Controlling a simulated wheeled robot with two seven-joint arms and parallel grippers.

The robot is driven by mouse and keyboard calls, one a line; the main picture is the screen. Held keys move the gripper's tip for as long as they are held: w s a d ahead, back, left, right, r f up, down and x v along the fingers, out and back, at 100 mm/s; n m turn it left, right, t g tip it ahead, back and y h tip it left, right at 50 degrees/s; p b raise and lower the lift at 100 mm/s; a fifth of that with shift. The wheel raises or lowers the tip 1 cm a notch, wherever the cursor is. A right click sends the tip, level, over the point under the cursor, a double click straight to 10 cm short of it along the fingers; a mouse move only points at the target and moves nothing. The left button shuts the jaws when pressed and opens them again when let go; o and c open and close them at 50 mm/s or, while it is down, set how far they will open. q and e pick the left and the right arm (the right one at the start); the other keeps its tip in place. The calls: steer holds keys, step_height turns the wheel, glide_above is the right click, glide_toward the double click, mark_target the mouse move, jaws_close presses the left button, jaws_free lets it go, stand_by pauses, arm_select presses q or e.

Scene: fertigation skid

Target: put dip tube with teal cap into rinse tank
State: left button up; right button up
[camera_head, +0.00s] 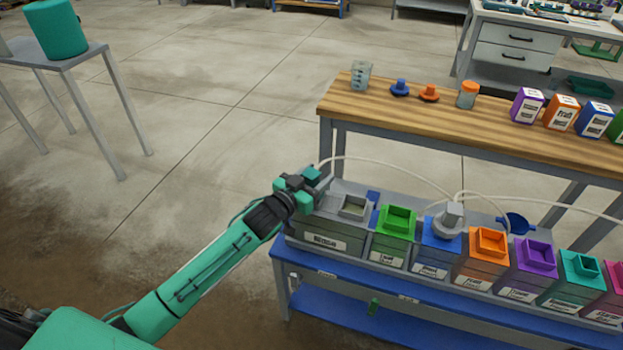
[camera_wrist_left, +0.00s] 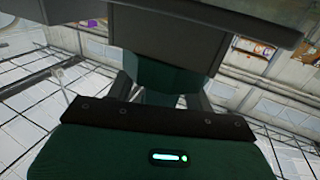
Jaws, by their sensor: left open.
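The dip tube's teal cap (camera_head: 311,172) shows at the jaws of my left gripper (camera_head: 306,181), above the left end of the tank row. A pale hose runs from there to the right. In the left wrist view a dark teal body (camera_wrist_left: 165,78) sits between the dark finger parts; contact cannot be told. My left gripper is open. The tube's lower part is hidden. The grey tank (camera_head: 322,229) at the left end, apparently the rinse tank, has a square open neck (camera_head: 354,207) right of my gripper; its label is too blurred to read. My right gripper is out of view.
Green (camera_head: 392,245), blue (camera_head: 436,258), orange (camera_head: 482,270) and purple (camera_head: 530,283) topped tanks continue right on the blue stand. A grey fitting (camera_head: 450,222) sits on the blue one. A wooden bench (camera_head: 420,115) with small parts and boxes stands behind.

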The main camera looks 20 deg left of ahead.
arm_select(q)
steer(key=v, duration=1.3)
steer(key=shift+s+p, duration=0.4)
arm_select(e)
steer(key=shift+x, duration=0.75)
arm_select(q)
steer(key=shift+a+f, duration=0.1)
steer(key=shift+f, duration=0.05)
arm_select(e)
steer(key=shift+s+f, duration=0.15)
